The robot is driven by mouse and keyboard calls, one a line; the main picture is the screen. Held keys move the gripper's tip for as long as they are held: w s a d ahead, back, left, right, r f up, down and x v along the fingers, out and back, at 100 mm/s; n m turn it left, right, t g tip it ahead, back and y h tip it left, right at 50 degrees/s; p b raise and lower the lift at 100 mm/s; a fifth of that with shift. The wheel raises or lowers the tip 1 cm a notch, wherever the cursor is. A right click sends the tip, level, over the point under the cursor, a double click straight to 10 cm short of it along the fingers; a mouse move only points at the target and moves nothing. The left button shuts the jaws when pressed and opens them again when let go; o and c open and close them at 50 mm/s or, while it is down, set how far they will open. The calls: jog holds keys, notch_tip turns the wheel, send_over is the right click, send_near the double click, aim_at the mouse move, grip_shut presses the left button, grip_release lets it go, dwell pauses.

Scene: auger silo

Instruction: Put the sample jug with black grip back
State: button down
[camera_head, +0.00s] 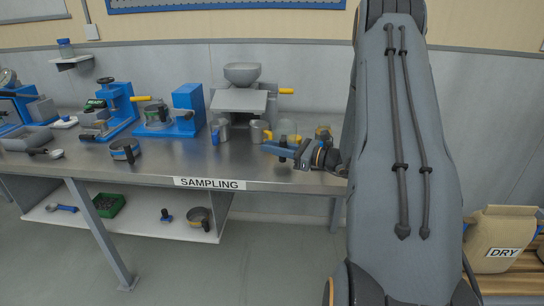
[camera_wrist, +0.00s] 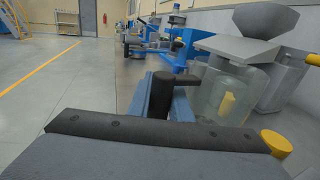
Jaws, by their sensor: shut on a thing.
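The sample jug with black grip is a clear, see-through jug (camera_wrist: 222,92), seen to the right of my fingers in the wrist view. In the head view the jug (camera_head: 288,128) is near the bench's front right part, partly behind my gripper (camera_head: 281,150). My gripper (camera_wrist: 165,100) is shut on the jug's black grip (camera_wrist: 159,94), which stands upright between the blue fingers. The jug looks upright. Whether its base touches the bench cannot be told.
On the steel bench (camera_head: 150,170), a jug with blue grip (camera_head: 222,132) and a jug with yellow grip (camera_head: 257,131) stand left of my gripper. A grey hopper machine (camera_head: 240,100) is behind them. The front bench strip is mostly clear.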

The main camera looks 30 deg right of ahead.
aim_at(280, 159)
jog(key=shift+f+p, duration=0.4)
jog(key=shift+f, duration=1.5)
jog(key=shift+f, duration=0.2)
jog(key=c, duration=1.6)
grip_release()
